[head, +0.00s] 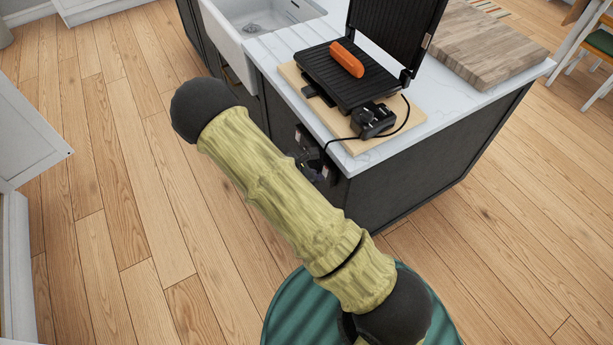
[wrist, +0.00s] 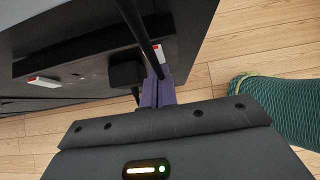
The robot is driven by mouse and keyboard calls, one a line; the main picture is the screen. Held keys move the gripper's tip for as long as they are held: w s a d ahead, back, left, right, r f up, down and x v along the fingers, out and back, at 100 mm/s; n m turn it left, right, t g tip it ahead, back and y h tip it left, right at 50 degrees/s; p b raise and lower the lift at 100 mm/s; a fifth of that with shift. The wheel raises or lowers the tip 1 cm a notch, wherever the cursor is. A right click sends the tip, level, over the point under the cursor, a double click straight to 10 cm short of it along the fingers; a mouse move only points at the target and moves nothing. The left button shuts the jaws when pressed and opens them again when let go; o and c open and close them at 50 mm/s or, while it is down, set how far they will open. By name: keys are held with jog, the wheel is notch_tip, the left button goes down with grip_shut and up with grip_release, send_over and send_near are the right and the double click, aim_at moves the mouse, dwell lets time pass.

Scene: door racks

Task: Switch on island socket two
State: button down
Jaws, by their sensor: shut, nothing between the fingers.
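A dark socket strip (wrist: 85,62) runs along the side of the island in the wrist view. It carries two white-and-red rocker switches, a left one (wrist: 44,82) and a right one (wrist: 161,54). A black plug (wrist: 126,73) sits between them. I cannot tell which socket is number two, nor read the switch positions. My gripper (wrist: 158,82) is shut and empty, its purple fingers close to the right switch; I cannot tell whether they touch it. In the head view my gripper (head: 305,167) is at the island's side, partly hidden by my arm.
A black cable (wrist: 141,30) crosses in front of the strip, close to my fingers. On the island (head: 410,170) an open grill (head: 345,90) holds an orange sausage-like item (head: 346,59). A sink (head: 262,18) is at the back. Wooden floor (head: 130,190) to the left is clear.

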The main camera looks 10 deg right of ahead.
dwell(0.4)
jog(key=shift+w+d+h+b, duration=0.1)
jog(key=shift+d+h+b, duration=0.1)
jog(key=shift+h+b, duration=0.15)
jog(key=shift+r+p, duration=0.65)
jog(key=shift+r, duration=0.15)
